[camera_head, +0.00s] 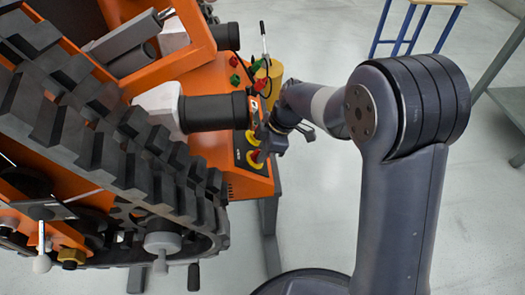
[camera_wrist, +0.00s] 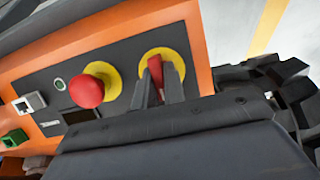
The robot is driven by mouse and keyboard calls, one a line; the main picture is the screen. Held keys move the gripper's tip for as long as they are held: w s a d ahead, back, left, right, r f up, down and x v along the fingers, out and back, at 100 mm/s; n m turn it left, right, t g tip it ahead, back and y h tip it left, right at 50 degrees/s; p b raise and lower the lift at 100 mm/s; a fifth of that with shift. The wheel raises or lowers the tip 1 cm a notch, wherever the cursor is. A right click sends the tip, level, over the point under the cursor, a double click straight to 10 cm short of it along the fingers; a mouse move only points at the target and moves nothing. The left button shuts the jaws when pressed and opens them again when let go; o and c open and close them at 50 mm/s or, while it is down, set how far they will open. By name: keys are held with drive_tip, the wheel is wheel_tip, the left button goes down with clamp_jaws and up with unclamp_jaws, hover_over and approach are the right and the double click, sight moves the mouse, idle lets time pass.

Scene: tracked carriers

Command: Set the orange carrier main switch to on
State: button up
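The orange carrier (camera_head: 215,150) has a dark control panel (camera_wrist: 130,72) on its end. The main switch is a red handle on a yellow disc (camera_wrist: 142,68), at the right of the panel in the wrist view. In the head view it is the lower yellow and red control (camera_head: 257,160). My gripper (camera_wrist: 159,82) has one finger on each side of the red handle, with little gap visible; it looks shut on it. The fingers hide part of the handle and disc, so its exact position is hard to read. In the head view my gripper (camera_head: 268,146) is at the panel's right edge.
A red mushroom button (camera_wrist: 86,91) on a yellow disc sits just left of the switch. A green connector (camera_wrist: 14,138) and a white one (camera_wrist: 30,102) are farther left. Black track (camera_head: 150,165) lies beside the panel.

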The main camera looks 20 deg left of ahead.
clamp_jaws()
drive_tip(key=shift+r+p, duration=0.1)
drive_tip(key=shift+p, duration=0.2)
drive_tip(key=shift+r+m+g+p, duration=0.1)
drive_tip(key=shift+m+g+p, duration=0.2)
drive_tip(key=shift+m+p, duration=0.65)
drive_tip(key=m+g+p, duration=0.1)
drive_tip(key=m+p, duration=0.1)
drive_tip(key=m, duration=0.1)
drive_tip(key=m+p, duration=0.1)
drive_tip(key=m, duration=0.2)
drive_tip(key=shift+w+g+h+p, duration=0.15)
drive_tip(key=shift+g+h+p, duration=0.15)
drive_tip(key=shift+g+p, duration=0.1)
drive_tip(key=m+p, duration=0.1)
drive_tip(key=m, duration=0.1)
drive_tip(key=m+g+p, duration=0.1)
drive_tip(key=m, duration=0.1)
drive_tip(key=shift+w+f, duration=0.1)
drive_tip(key=shift+f, duration=0.1)
drive_tip(key=shift+f+m+g+y+p, duration=0.1)
drive_tip(key=shift+m+g+y+p, duration=0.45)
drive_tip(key=shift+m, duration=1.7)
drive_tip(key=shift+y, duration=0.25)
